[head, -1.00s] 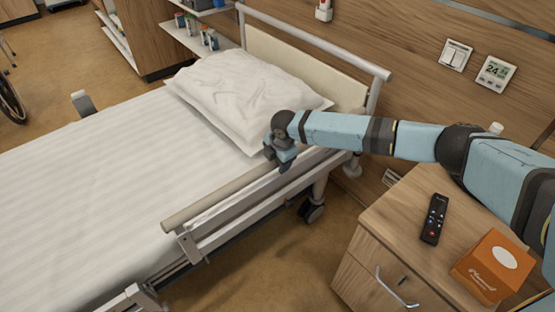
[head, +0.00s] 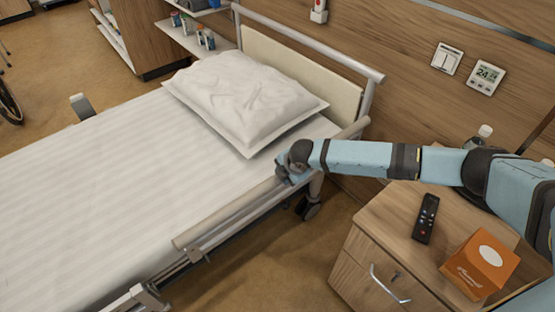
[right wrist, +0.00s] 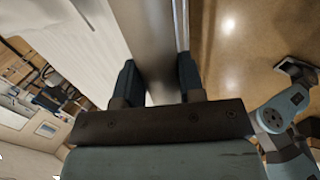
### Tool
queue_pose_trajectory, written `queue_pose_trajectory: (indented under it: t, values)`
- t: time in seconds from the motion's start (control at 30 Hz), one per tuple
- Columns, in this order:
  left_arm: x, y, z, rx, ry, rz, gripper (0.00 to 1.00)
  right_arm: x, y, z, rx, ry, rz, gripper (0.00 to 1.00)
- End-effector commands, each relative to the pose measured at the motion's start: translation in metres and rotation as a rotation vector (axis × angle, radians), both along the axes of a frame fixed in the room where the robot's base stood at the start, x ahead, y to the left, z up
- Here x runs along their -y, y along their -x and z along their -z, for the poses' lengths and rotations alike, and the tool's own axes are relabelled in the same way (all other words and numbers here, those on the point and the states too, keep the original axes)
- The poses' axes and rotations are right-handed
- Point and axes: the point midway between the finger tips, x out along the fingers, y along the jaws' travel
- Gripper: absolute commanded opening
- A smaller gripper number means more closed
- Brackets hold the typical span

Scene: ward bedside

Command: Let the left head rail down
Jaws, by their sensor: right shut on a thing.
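The left head rail (head: 225,217) runs along the near side of the bed, a beige top bar with metal parts below it. It sits low, about level with the mattress edge. My right gripper (head: 287,178) is shut on the top bar toward the headboard end. In the right wrist view the rail (right wrist: 148,45) passes between the two dark fingers of my right gripper (right wrist: 157,85). The arm and gripper hide part of the rail and its far-end mount. My left gripper is not in view.
A bedside cabinet (head: 365,245) stands right of the bed, with a remote (head: 426,218) and an orange box (head: 478,262) on top, under my right arm. The headboard (head: 300,75) and wall are behind. Floor is clear between rail and cabinet.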

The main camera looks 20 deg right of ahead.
Motion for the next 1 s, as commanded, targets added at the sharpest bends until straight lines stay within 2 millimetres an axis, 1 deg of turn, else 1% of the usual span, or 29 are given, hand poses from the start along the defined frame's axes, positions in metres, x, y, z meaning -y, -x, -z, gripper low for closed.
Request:
queue_pose_trajectory:
  t: [0.03,0.1,0.2,0.37,0.5,0.7,1.0]
  values:
    - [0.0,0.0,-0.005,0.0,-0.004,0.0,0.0,0.005,0.014,0.002,0.025,-0.011,-0.001,0.0]
    - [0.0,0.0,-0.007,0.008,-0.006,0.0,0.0,0.008,0.024,0.007,0.075,-0.029,-0.001,0.0]
    - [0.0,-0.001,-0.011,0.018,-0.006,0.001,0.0,0.013,0.038,0.014,0.144,-0.055,0.0,0.0]
    - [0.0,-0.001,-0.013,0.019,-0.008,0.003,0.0,0.019,0.056,0.024,0.235,-0.088,0.0,0.0]
    - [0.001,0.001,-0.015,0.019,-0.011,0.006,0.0,0.023,0.065,0.03,0.237,-0.088,0.001,0.0]
    - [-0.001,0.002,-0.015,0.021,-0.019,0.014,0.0,0.026,0.073,0.037,0.237,-0.087,0.001,0.0]
    - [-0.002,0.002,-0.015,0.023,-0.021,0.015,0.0,0.027,0.075,0.04,0.236,-0.085,0.001,0.0]
